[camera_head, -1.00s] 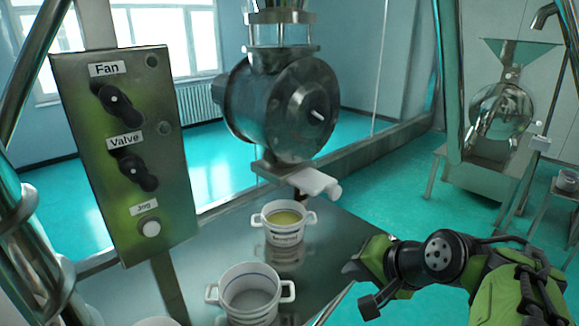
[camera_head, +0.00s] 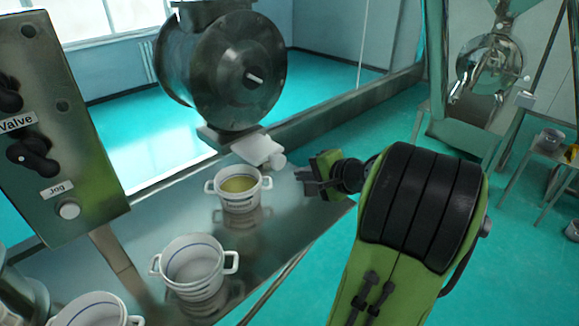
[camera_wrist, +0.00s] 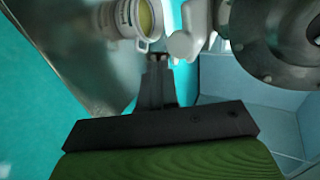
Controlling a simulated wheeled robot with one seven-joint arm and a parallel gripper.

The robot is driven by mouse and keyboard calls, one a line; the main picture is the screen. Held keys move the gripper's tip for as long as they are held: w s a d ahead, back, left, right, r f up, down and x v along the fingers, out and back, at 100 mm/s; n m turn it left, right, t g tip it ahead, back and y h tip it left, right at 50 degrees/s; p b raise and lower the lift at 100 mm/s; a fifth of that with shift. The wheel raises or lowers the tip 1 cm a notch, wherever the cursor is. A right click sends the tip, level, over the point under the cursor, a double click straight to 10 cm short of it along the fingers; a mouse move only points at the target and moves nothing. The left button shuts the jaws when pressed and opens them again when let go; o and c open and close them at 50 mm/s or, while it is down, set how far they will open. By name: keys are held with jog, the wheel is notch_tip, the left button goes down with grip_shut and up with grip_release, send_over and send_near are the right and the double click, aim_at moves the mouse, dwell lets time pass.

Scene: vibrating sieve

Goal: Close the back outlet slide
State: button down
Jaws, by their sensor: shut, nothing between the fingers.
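The white outlet slide (camera_head: 258,150) sticks out under the round metal drum (camera_head: 235,75), above the back pot. Whether it is open or shut I cannot tell. It also shows in the wrist view (camera_wrist: 188,38), at the top centre. My gripper (camera_head: 303,180) is shut and empty, just to the right of and a little below the slide, apart from it in the head view. In the wrist view my gripper's fingers (camera_wrist: 157,64) point up toward the gap between the slide and the pot.
A white two-handled pot (camera_head: 238,188) with yellowish contents stands on the metal table (camera_head: 135,222) below the slide. Two more white pots (camera_head: 193,265) (camera_head: 92,312) stand nearer. A control panel (camera_head: 45,120) rises at the left. Another metal machine (camera_head: 480,90) stands at the back right.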

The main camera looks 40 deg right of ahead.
aim_at(266, 153)
jog(key=w, duration=0.4)
jog(key=shift+w+a+p, duration=0.15)
jog(key=shift+a+p, duration=0.15)
jog(key=shift+w+d+f, duration=0.1)
jog(key=shift+w, duration=0.2)
jog(key=w+p, duration=0.2)
jog(key=w, duration=0.5)
jog(key=shift+w+p, duration=0.25)
jog(key=shift+p, duration=0.05)
jog(key=shift+s, duration=0.1)
jog(key=shift+a, duration=0.2)
